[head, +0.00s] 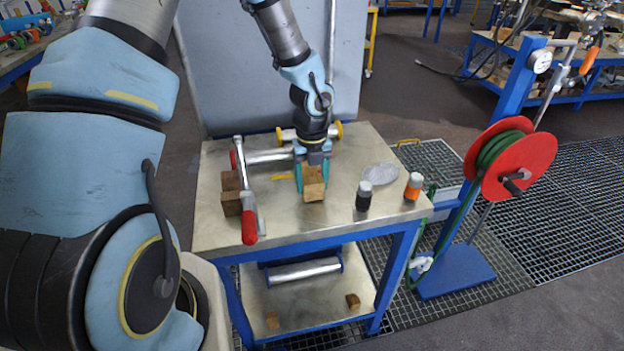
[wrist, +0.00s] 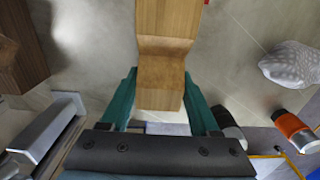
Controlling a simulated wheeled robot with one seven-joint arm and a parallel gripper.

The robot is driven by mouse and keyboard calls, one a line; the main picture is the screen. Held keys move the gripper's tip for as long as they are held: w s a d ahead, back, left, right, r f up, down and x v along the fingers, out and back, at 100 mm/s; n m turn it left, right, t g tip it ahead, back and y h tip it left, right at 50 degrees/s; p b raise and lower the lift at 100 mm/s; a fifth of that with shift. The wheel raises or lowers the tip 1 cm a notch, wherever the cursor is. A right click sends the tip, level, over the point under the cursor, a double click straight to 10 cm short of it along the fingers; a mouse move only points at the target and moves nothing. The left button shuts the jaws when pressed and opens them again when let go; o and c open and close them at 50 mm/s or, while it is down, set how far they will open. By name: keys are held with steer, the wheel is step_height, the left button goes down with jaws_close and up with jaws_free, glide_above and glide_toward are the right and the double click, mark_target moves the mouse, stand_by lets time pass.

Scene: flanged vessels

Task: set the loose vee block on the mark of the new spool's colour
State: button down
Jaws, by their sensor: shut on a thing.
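My gripper (head: 312,186) points down over the bench top, shut on a wooden vee block (head: 314,190). The wrist view shows the vee block (wrist: 161,75) between the teal fingers (wrist: 160,105), its notch across the top. I cannot tell whether it touches the bench. A yellow mark (head: 282,177) lies on the bench just left of the gripper. A spool with yellow flanges (head: 290,134) lies at the back, partly behind my wrist. A spool with blue flanges (head: 305,271) lies on the lower shelf. Other marks are not clearly visible.
A black bottle (head: 363,197), an orange bottle (head: 413,187) and a grey rag (head: 380,173) occupy the right. Small blocks (head: 353,300) sit on the lower shelf. The front middle bench is clear.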

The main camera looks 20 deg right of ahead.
steer(key=shift+f, duration=0.35)
stand_by(0.5)
steer(key=shift+c, duration=0.2)
jaws_free()
